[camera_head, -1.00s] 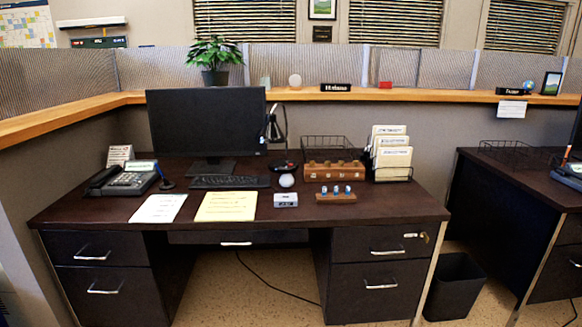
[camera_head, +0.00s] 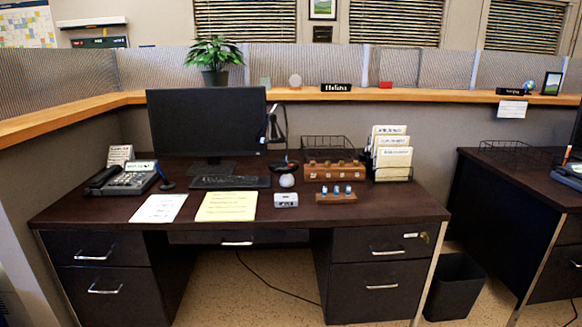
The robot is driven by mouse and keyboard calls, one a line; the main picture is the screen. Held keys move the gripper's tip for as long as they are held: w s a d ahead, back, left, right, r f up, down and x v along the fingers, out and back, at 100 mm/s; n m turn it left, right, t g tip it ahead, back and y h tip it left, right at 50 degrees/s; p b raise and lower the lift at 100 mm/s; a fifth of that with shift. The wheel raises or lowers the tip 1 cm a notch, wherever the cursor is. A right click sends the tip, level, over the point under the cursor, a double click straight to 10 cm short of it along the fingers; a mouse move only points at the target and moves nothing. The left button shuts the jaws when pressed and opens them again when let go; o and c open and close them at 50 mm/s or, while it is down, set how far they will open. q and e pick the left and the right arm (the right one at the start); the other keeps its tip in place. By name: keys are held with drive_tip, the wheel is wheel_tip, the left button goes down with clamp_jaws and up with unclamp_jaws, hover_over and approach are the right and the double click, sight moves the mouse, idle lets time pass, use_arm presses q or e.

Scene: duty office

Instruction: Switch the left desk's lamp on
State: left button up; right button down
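The left desk (camera_head: 110,208) stands in front of me with a dark brown top. A slim black desk lamp (camera_head: 275,128) stands at the back of it, just right of the black monitor (camera_head: 206,122), which may hide part of it. No glow from the lamp shows. A small dark object with a touch of red (camera_head: 284,165) sits below the lamp; I cannot tell whether it is the lamp's base or switch. Neither of my grippers is in view.
In front of the lamp are a keyboard (camera_head: 230,182), a white ball-like object (camera_head: 287,180) and a small grey box (camera_head: 286,200). A wooden block (camera_head: 334,171), wire tray (camera_head: 328,143) and file rack (camera_head: 392,155) stand right. A bin (camera_head: 455,287) is between desks.

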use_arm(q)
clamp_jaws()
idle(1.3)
